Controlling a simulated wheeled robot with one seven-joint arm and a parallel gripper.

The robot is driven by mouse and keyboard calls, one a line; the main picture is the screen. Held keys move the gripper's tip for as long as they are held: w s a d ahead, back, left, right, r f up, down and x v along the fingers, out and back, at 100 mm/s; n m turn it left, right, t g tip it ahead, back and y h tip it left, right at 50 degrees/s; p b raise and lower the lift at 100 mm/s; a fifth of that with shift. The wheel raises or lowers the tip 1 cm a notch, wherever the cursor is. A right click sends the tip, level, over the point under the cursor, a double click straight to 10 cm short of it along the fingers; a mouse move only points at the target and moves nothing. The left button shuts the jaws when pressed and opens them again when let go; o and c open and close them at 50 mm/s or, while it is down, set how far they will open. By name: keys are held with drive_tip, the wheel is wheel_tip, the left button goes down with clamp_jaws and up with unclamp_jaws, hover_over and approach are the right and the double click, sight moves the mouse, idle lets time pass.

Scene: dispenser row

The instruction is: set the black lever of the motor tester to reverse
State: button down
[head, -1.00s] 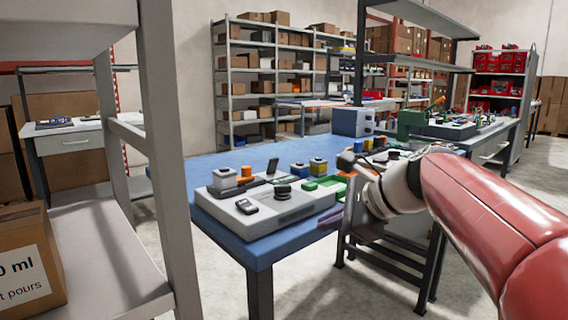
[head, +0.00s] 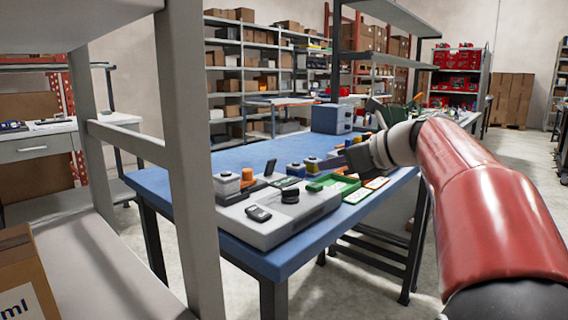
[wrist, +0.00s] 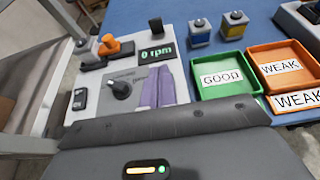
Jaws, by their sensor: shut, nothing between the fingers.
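The motor tester (head: 270,228) is a pale grey box at the near end of the blue table. An upright black lever (head: 270,168) stands at its back; in the wrist view the lever (wrist: 155,25) is beside a "0 rpm" display (wrist: 157,54). A round black knob (head: 290,195) sits on its top; in the wrist view the knob (wrist: 122,90) has printing too small to read. My gripper (head: 350,158) is above the table, right of the tester in the head view.
A grey shelf post (head: 188,150) rises close on the left. A blue-grey cabinet (head: 332,118) stands farther back.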

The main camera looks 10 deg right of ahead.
sight(294, 182)
drive_tip(key=x, duration=1)
drive_tip(key=shift+w+a, duration=0.2)
drive_tip(key=shift+w+a+r+p, duration=0.3)
drive_tip(key=shift+w+a+r, duration=0.35)
drive_tip(key=shift+w, duration=0.25)
drive_tip(key=shift+w+a+r, duration=0.15)
drive_tip(key=shift+w+a, duration=0.15)
drive_tip(key=shift+w, duration=0.1)
drive_tip(key=shift+r, duration=0.1)
drive_tip(key=shift+w+g+h, duration=0.1)
drive_tip(key=shift+g+h, duration=0.2)
drive_tip(key=shift+g, duration=0.2)
